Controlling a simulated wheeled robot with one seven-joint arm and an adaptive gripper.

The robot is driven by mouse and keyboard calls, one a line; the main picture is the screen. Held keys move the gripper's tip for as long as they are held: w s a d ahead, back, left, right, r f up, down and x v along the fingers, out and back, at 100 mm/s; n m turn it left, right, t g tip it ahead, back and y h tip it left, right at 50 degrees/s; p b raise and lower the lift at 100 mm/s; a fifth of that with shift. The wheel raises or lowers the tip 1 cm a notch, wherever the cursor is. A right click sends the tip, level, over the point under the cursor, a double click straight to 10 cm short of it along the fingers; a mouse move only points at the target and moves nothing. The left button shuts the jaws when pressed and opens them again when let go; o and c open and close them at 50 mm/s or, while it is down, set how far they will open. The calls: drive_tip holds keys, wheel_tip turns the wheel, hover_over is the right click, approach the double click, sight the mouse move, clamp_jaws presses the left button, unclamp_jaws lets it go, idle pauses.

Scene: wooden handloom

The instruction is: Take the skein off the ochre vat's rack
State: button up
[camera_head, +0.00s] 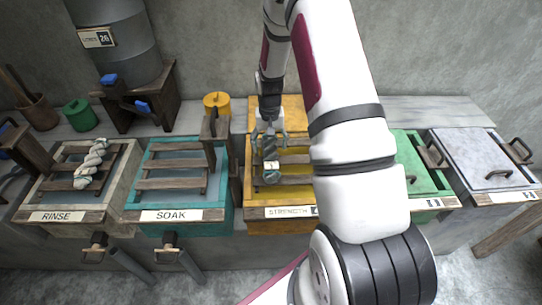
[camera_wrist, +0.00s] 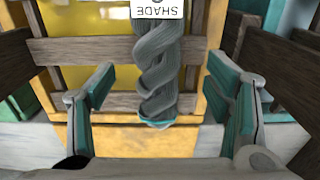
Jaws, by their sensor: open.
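The ochre vat (camera_head: 290,226) stands mid-row with its lid raised behind it and a wooden rack (camera_head: 296,159) across its top. A grey twisted skein (camera_wrist: 165,70) hangs over the rack, with a white tag (camera_wrist: 160,8) reading "SHADE" and a teal band at one end. The skein also shows in the head view (camera_head: 272,178), partly behind my gripper. My gripper (camera_head: 270,139) is over the rack, open. In the wrist view my gripper (camera_wrist: 165,76) has one teal-padded finger on each side of the skein, with clear gaps; neither finger touches it.
A teal SOAK vat (camera_head: 185,229) with an empty rack stands left. Farther left, the RINSE vat (camera_head: 55,229) has a pale twisted skein (camera_head: 92,163) on its rack.

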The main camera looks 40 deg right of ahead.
sight(271, 152)
drive_tip(key=shift+d+f+p, duration=0.15)
drive_tip(key=shift+f+p, duration=0.15)
drive_tip(key=shift+f, duration=1.85)
drive_tip(key=c, duration=1.5)
